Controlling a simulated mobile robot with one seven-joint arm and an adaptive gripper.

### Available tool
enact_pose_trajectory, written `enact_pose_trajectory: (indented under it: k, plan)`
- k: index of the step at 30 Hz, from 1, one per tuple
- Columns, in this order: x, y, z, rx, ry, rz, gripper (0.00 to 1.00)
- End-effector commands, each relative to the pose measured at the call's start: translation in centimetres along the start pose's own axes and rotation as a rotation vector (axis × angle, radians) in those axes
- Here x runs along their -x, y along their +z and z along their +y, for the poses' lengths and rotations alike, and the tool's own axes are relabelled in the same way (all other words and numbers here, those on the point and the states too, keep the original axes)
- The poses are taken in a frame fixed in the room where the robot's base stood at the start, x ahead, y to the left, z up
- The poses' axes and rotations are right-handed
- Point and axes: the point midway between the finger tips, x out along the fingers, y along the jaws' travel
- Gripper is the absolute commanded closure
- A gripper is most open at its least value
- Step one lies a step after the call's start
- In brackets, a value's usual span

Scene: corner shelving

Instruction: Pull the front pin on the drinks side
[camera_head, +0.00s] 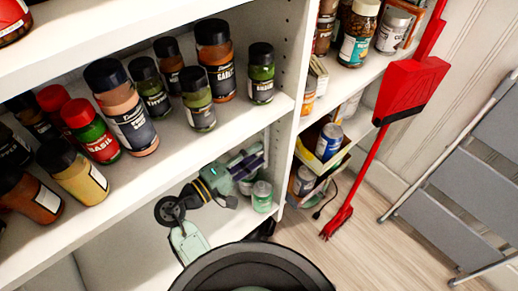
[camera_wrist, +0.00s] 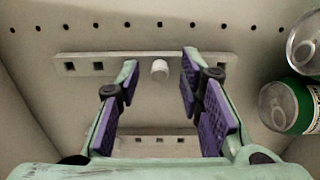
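A short white pin (camera_wrist: 160,70) sticks out from a pale strip with square holes (camera_wrist: 80,66) in the wrist view. The strip lies across a pale panel below a row of small round holes. My gripper (camera_wrist: 160,78) is open, with purple finger pads on either side of the pin in the picture. Nothing is between the pads except the view of the pin, and no contact shows. I cannot tell how deep the fingertips reach. In the head view my gripper (camera_head: 247,164) is under the spice shelf, near the upright divider; the pin cannot be made out there.
Two cans (camera_wrist: 292,105) stand close to the right of my gripper in the wrist view; a green can (camera_head: 262,196) shows below it in the head view. Spice jars (camera_head: 130,115) crowd the shelf (camera_head: 185,165) above. A red dustpan (camera_head: 410,92) stands right of the shelving.

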Motion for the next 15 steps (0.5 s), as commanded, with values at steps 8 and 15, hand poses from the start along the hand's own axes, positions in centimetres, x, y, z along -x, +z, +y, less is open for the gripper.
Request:
enact_pose_trajectory:
  k: [8, 15]
  plan:
    - [-0.01, 0.01, 0.00, 0.001, 0.000, 0.000, 0.66]
    - [0.00, 0.01, 0.01, 0.000, 0.000, 0.000, 0.80]
